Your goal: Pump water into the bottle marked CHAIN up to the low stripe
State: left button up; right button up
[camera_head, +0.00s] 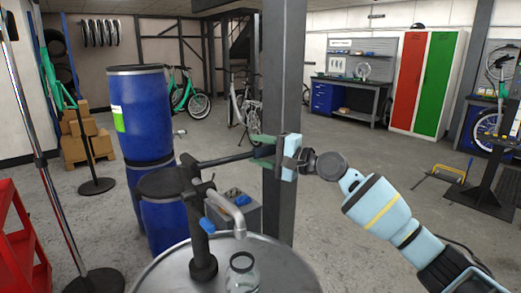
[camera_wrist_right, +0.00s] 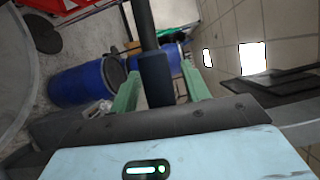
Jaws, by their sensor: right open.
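A hand pump (camera_head: 202,245) stands upright on a round grey drum top (camera_head: 165,272), its bent grey spout (camera_head: 229,208) pointing down. Below the spout is a clear glass bottle (camera_head: 241,274), cut off by the lower picture edge. I cannot read a mark or make out a stripe or water in it. The pump's dark lever (camera_head: 218,159) reaches out to the right. My right gripper (camera_head: 259,149) is at the lever's outer end. In the right wrist view the lever's grip (camera_wrist_right: 155,78) lies between my open green fingers (camera_wrist_right: 161,92), with gaps visible beside it. My left gripper is out of view.
Blue barrels (camera_head: 140,115) stand behind the drum on the left. A grey post (camera_head: 283,75) rises just behind my right gripper. A red rack (camera_head: 20,240) and a thin stand (camera_head: 40,160) are at the left. The floor at the right is mostly open.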

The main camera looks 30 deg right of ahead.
jog(key=c, duration=1)
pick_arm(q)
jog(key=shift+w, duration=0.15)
pick_arm(e)
grip_shut()
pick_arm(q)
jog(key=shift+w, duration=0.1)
